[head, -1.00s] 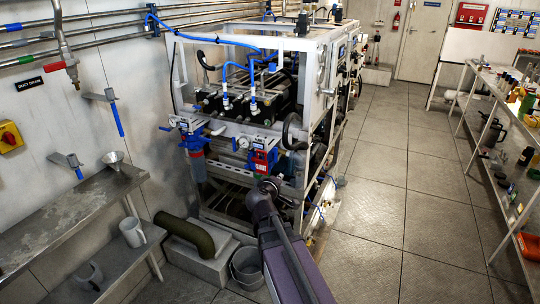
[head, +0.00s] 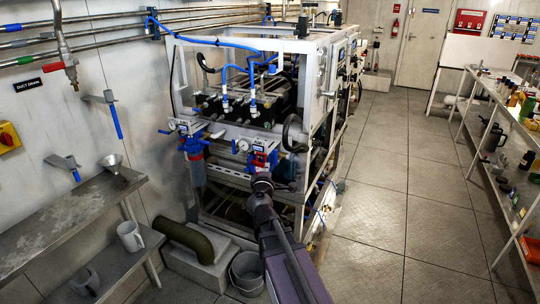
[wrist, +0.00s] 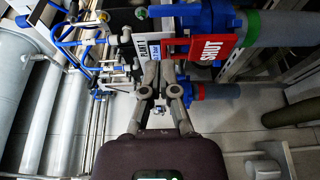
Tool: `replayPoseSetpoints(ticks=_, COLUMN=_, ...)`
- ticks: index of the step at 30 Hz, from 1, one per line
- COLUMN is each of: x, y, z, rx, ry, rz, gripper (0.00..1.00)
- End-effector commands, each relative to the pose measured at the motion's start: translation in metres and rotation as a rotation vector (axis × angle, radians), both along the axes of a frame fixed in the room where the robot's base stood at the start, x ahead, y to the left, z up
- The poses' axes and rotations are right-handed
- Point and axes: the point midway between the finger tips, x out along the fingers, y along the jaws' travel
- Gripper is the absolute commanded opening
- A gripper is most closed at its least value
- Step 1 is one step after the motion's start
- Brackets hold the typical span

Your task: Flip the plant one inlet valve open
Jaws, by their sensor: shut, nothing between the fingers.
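A blue valve body with a red plate (wrist: 207,48) reading SHUT fills the top of the wrist view. In the head view the blue and red valve (head: 262,158) is on the front of the frame, partly hidden behind my arm's end. A small white sign (wrist: 147,42) is left of the red plate; its text is hard to read. My gripper (wrist: 161,66) is shut and empty, its fingertips just below and left of the red plate. I cannot tell whether they touch it. In the head view my gripper (head: 262,178) is in front of the valve.
A second blue valve (head: 192,143) with a gauge is on the frame to the left. A black handwheel (head: 293,133) is to the right. Open floor (head: 375,215) lies to the right.

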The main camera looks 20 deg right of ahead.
Motion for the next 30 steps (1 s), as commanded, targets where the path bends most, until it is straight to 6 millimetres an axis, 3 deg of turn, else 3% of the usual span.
replayPoseSetpoints(ticks=10, x=0.015, y=-0.007, z=0.000, rx=0.001, ry=0.000, rz=-0.002, gripper=0.00)
replayPoseSetpoints(ticks=24, x=0.071, y=-0.034, z=0.000, rx=0.001, ry=0.000, rz=-0.003, gripper=0.00)
replayPoseSetpoints(ticks=30, x=0.086, y=-0.041, z=0.000, rx=0.001, ry=0.000, rz=-0.001, gripper=0.00)
